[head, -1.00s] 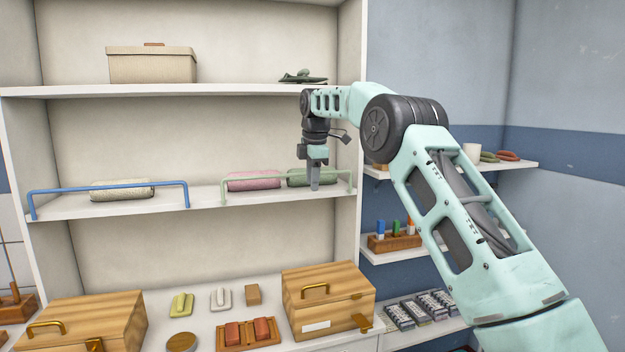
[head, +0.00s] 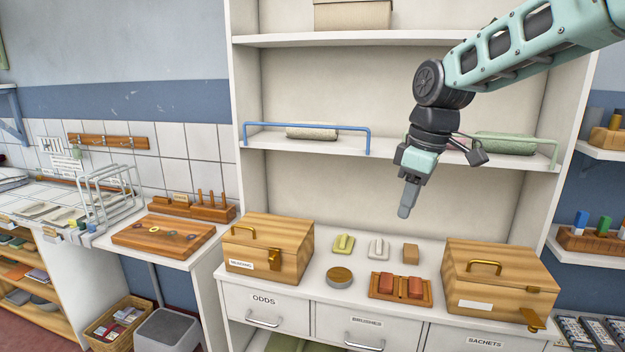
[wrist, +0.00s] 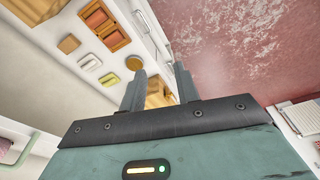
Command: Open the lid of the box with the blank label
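The wooden box with the blank white label (head: 474,306) is the right-hand box (head: 505,275) on the counter in the head view. Its lid is closed, with a brass handle (head: 484,267) on top and a brass piece (head: 534,318) at the front right corner. A second closed wooden box (head: 280,240) at the left carries a label with writing (head: 241,264). My gripper (head: 405,212) hangs above the counter between the boxes, pointing down, touching nothing. In the wrist view its two fingers (wrist: 160,70) stand apart and empty; part of a wooden box (wrist: 160,92) shows behind them.
A shelf with a blue rail (head: 307,125) is above. Drawers are below.

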